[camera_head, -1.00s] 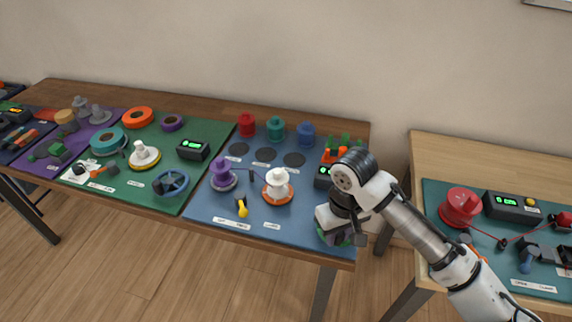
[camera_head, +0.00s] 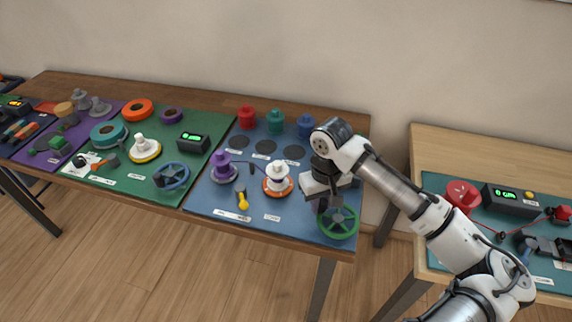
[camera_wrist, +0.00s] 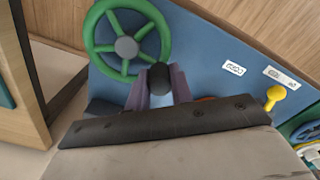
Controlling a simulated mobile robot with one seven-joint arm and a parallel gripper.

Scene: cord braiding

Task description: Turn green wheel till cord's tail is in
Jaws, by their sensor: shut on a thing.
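The green wheel (camera_head: 338,236) stands at the right front corner of the blue mat. In the wrist view its grey hub and spokes (camera_wrist: 126,47) show clearly. My gripper (camera_head: 323,205) is at the wheel's left far side. In the wrist view its purple fingers (camera_wrist: 160,88) are shut on the wheel's black knob (camera_wrist: 159,74) at the rim. A white spool (camera_head: 278,172) sits on an orange disc left of the wheel. A thin dark cord (camera_head: 251,167) runs between the purple spool (camera_head: 222,165) and the white spool. Its tail cannot be made out.
A yellow-handled lever (camera_head: 243,202) stands in front of the spools. Red (camera_head: 247,118), teal (camera_head: 275,122) and blue (camera_head: 305,124) spools stand at the back. My arm hides the mat's right back part. A separate table (camera_head: 424,235) is to the right, across a gap.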

